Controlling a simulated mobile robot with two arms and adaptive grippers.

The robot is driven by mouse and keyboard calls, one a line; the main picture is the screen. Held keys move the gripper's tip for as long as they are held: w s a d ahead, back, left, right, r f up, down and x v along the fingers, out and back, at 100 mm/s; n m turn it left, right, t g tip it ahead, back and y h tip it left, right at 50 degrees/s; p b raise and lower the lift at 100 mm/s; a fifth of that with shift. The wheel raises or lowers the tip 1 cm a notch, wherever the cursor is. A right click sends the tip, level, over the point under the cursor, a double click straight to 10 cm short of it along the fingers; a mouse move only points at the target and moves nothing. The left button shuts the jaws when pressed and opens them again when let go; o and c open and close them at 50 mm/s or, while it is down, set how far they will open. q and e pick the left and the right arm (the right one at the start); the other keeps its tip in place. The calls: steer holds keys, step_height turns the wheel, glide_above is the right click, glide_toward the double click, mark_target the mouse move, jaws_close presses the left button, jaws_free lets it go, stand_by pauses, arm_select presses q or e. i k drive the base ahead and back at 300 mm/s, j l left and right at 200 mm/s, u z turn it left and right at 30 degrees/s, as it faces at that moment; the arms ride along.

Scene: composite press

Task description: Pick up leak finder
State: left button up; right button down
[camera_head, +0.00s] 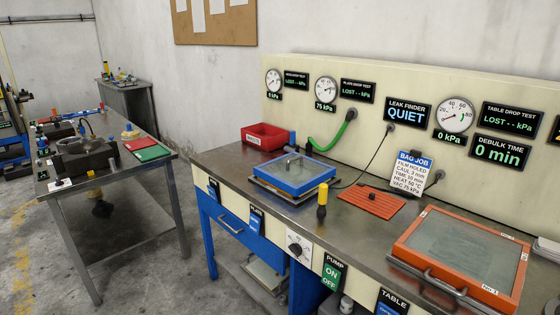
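A small upright tool with a yellow top and dark tip (321,204) stands near the front edge of the steel bench. It may be the leak finder, but no label on it can be read. The leak finder display (407,113) on the back panel reads QUIET. A thin dark cable (375,158) runs from a socket beside that display down toward the blue-framed unit; where it ends is hidden. Neither of my grippers shows in this view.
A blue-framed unit (290,167) lies left of the yellow tool, with a red bin (265,136) behind. An orange slatted mat (371,203) and an orange-framed glass-topped unit (404,248) lie to the right. A green hose (334,143) arcs from the panel. A side table (110,177) stands left.

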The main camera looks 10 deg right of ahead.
mark_target(323, 188)
steer(key=i+j+z, duration=0.2)
steer(key=j, duration=0.2)
steer(key=i+j+z, duration=0.2)
steer(key=j, duration=0.15)
steer(key=j+z, duration=0.2)
steer(key=j, duration=0.2)
